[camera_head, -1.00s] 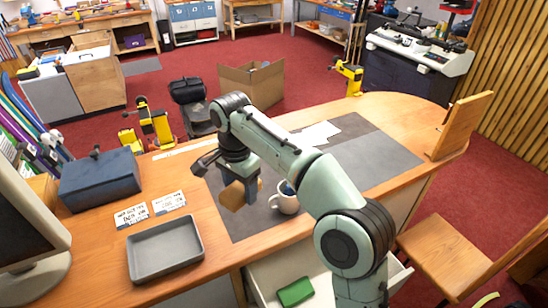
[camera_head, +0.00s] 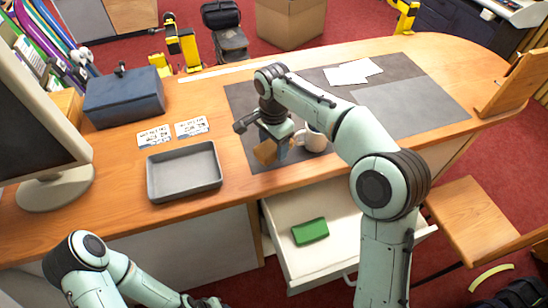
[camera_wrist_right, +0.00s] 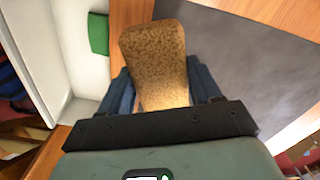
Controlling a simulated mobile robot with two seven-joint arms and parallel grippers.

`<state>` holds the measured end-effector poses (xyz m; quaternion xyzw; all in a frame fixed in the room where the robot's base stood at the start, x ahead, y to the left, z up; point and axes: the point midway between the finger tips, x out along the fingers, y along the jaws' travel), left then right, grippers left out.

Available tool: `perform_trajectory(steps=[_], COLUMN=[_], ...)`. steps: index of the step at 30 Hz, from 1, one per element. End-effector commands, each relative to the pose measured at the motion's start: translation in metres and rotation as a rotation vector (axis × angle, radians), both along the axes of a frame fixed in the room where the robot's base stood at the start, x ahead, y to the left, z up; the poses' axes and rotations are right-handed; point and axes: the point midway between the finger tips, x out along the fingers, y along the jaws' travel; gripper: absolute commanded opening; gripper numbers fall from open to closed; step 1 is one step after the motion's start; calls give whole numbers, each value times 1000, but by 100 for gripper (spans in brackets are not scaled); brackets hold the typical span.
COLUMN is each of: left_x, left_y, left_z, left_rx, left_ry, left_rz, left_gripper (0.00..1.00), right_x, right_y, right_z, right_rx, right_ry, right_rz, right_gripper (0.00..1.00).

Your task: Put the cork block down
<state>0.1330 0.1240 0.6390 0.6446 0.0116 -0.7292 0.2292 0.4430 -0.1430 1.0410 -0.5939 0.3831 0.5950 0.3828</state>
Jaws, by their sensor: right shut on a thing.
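The cork block (camera_head: 264,153) is a tan speckled piece, near the front left part of the grey desk mat (camera_head: 240,103) in the head view. My right gripper (camera_head: 276,150) is shut on it. The wrist view shows the block (camera_wrist_right: 155,50) between the two blue fingers of my right gripper (camera_wrist_right: 162,88). I cannot tell whether its underside touches the surface. A white mug (camera_head: 312,139) stands just right of the gripper, partly hidden by my arm. My left arm shows at the bottom left; its gripper is out of frame.
A grey tray (camera_head: 184,172) and two printed cards (camera_head: 154,136) lie left of the mat. A blue box (camera_head: 124,98) is behind them. An open drawer (camera_head: 330,248) with a green block (camera_head: 310,231) juts out below the desk's front edge.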

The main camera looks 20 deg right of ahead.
Motion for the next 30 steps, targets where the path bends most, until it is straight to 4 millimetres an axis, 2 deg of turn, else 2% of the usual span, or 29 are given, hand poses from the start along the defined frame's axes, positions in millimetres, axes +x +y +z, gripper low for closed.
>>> perform_trajectory(steps=[1, 8, 15, 26, 27, 29, 30], left_x=[-1, -3, -8, -9, -9, -9, -9], left_y=[0, 0, 0, 0, 0, 0, 0], left_z=[-2, -5, -12, -13, -13, -12, -12], left_rx=[0, 0, 0, 0, 0, 0, 0], left_ry=[1, 3, 8, 9, 9, 9, 9], left_rz=[0, 0, -1, 0, 0, 0, 0], left_gripper=[43, 43, 43, 43, 43, 43, 43], right_x=[-1, 0, 0, 0, 0, 0, 0], right_y=[0, 0, 0, 0, 0, 0, 0], right_z=[-7, -22, -55, -58, -59, -58, -58], right_rx=[0, -1, 0, 0, 0, 0, 0], right_ry=[2, 0, 0, -1, -1, -2, -2], right_rz=[1, 0, 0, 1, 1, 1, 1], right_gripper=[34, 34, 34, 34, 67, 86, 89])
